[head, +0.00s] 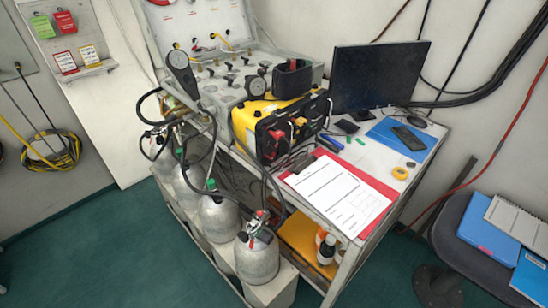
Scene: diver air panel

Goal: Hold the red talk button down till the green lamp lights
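A yellow and black case (245,124) stands on the bench beside the grey air panel (225,93). Its dark front faces right and carries small red parts (277,134) and a yellow part. I cannot tell whether one of the red parts is the talk button. I cannot make out a lit green lamp on the case. Neither my left nor my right gripper shows in the head view.
A clipboard with paper (338,193) lies on the bench right of the case, near a monitor (378,75) and a blue folder (398,137). Several grey cylinders (257,262) with hoses stand in front. A chair (462,240) holding folders is at right.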

